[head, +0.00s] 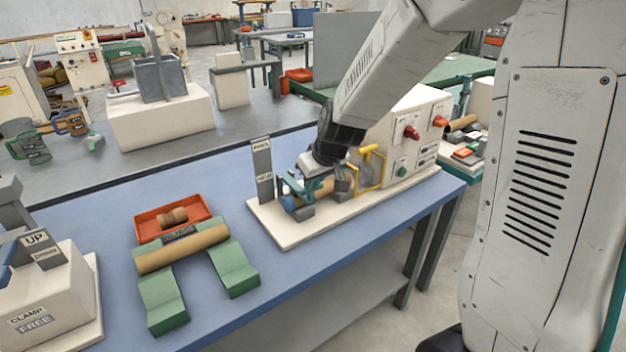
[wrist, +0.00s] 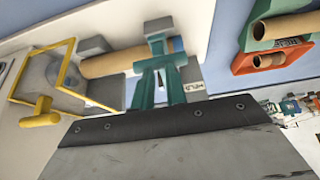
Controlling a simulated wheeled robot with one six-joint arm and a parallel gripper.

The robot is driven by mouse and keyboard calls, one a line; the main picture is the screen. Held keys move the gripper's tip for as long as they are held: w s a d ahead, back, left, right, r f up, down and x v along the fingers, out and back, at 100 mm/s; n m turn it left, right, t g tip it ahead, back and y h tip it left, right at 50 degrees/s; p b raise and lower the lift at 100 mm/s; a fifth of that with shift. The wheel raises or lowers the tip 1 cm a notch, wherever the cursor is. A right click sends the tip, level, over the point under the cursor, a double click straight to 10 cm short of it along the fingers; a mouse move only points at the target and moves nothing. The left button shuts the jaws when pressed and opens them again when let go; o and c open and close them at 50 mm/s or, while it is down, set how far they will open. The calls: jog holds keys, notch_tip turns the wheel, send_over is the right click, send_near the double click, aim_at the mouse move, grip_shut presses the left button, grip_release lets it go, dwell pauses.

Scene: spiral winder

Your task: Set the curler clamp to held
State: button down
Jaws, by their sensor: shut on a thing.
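The curler (head: 290,235) is a cream base on the blue bench, with a brown tube (wrist: 115,62) lying across grey supports. In the head view my gripper (head: 300,184) is low over the tube's left end, and the similar teal colours make lever and fingers hard to separate. My wrist hides part of the curler.
A yellow frame (head: 370,166) stands right of my gripper, before a cream control box (head: 412,130) with red knobs. A green cradle (head: 233,268) with a tube and a red tray (head: 150,222) lie left. A block labelled CLAMP FREE (head: 35,322) is at far left.

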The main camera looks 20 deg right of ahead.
jog(key=r, duration=0.1)
jog(key=w+r, duration=0.1)
jog(key=r, duration=0.1)
jog(key=shift+a, duration=0.1)
jog(key=s+d, duration=0.1)
jog(key=s, duration=0.8)
jog(key=shift+s+d+r, duration=0.25)
jog(key=shift+d+r, duration=0.15)
jog(key=shift+r, duration=0.05)
